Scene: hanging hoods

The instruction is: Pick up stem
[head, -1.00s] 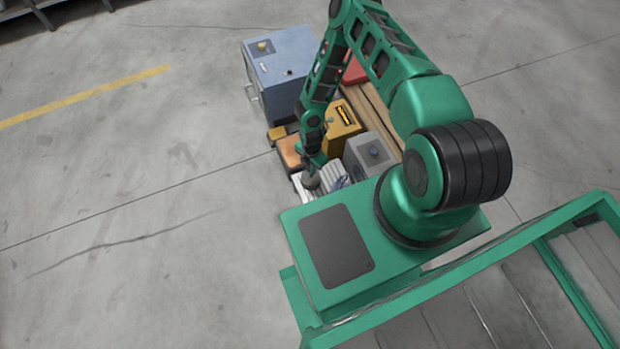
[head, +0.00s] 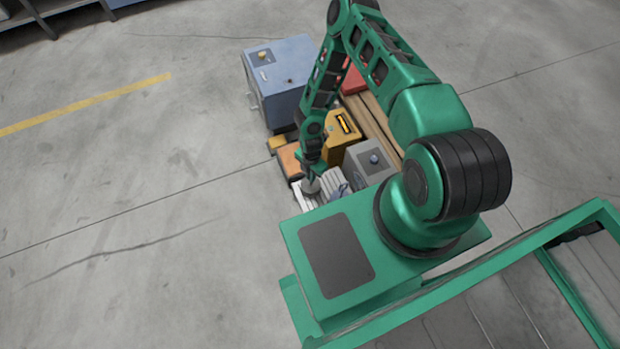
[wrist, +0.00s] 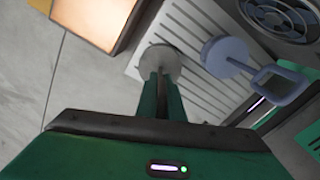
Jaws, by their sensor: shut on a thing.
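The stem (wrist: 160,63) shows as a grey, round, disc-like piece at the tips of my gripper (wrist: 160,84). The two green fingers are close together and shut on it. Only its round face shows; the rest is hidden by the fingers. It is over a white ribbed panel (wrist: 190,90); I cannot tell whether it touches it. In the head view the grey disc of the stem (head: 311,187) shows below my gripper (head: 312,176), over the same ribbed panel.
A blue-grey piece with a round disc and square loop (wrist: 228,57) lies right of my gripper. An orange-topped box (wrist: 100,18) is at upper left. A yellow box (head: 341,128), a grey box (head: 366,165) and a large blue cabinet (head: 280,75) stand close by. Floor at left is clear.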

